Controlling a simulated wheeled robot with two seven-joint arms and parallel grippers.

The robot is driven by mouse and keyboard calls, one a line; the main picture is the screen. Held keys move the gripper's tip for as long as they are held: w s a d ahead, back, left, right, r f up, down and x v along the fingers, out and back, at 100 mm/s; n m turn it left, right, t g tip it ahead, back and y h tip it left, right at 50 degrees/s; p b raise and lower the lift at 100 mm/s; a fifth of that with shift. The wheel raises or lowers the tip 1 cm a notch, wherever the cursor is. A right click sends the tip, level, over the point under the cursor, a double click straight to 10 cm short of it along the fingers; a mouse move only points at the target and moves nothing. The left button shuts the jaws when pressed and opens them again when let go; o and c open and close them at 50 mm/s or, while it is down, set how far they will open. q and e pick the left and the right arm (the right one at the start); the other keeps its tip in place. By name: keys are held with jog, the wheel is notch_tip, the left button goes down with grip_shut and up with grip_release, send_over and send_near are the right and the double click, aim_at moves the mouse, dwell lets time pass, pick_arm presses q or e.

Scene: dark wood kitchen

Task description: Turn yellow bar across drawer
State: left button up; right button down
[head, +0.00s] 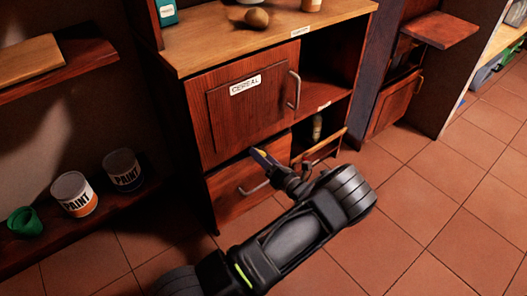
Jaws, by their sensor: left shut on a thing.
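The yellow bar (262,152) shows only as a small yellow strip at the tip of my left gripper (272,163). The gripper is shut on it, and the fingers hide most of it. The gripper is in front of the cabinet, over the upper edge of the lower wooden drawer (225,194). The drawer has a curved metal handle (256,188), just below and left of the gripper. I cannot tell whether the bar touches the drawer front. My right gripper is not in view.
Above the drawer is a cabinet door labelled CEREAL (222,118) with a metal handle (294,90). An open shelf compartment (322,82) is to its right. Paint cans (74,193) and a green cup (25,222) stand on a low shelf at left. Tiled floor (440,195) is clear at right.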

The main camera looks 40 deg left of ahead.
pick_arm(q)
jog(key=shift+s+a+f+m+p, duration=0.2)
jog(key=shift+m+p, duration=0.45)
jog(key=shift+m, duration=1.55)
jog(key=shift+s+d+f+m+p, duration=0.1)
jog(key=shift+s+m+p, duration=0.35)
jog(key=shift+m, duration=1.75)
jog(key=shift+w, duration=0.2)
jog(key=o, duration=1.4)
jog(key=shift+c, duration=0.2)
jog(key=p+v, duration=0.1)
jog(key=v, duration=0.6)
jog(key=shift+d+p, duration=0.35)
jog(key=shift+d, duration=0.05)
jog(key=shift+s+r, duration=0.15)
